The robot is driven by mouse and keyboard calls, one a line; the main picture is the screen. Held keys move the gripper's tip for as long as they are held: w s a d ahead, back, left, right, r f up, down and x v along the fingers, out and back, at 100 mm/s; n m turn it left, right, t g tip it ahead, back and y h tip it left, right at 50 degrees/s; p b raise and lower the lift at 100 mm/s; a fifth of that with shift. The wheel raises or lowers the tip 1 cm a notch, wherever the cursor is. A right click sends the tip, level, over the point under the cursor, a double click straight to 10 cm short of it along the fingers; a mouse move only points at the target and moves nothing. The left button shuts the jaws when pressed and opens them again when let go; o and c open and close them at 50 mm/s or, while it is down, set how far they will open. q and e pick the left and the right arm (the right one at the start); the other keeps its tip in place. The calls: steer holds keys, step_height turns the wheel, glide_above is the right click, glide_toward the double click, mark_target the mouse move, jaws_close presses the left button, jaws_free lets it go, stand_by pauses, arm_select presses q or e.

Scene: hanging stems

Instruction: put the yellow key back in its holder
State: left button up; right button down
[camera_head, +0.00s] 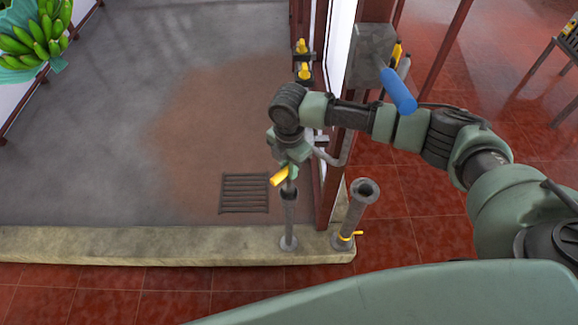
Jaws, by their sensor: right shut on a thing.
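The yellow key shows as a yellow handle (280,177) at the centre of the head view. My right gripper (290,164) is shut on it from above and hides part of it. A grey shaft below the handle lines up with an upright grey post (289,225) on the stone curb; I cannot tell whether the two are joined. A tilted grey tube (355,210) with an open, empty-looking mouth and a yellow fitting at its foot stands to the right; it looks like the holder. My left gripper is not in view.
A dark-red frame post (332,185) rises beside the gripper. Yellow valves (303,70) and a grey box with a blue handle (398,90) are behind. A floor grate (244,193) lies left of the post. Green bananas (35,35) hang at upper left.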

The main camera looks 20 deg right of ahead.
steer(key=shift+f+b, duration=0.6)
steer(key=shift+f, duration=0.9)
stand_by(0.5)
steer(key=shift+f, duration=1.15)
stand_by(0.4)
stand_by(0.7)
steer(key=shift+f, duration=0.1)
steer(key=c, duration=1.2)
jaws_free()
steer(key=shift+c, duration=0.2)
steer(key=o, duration=0.4)
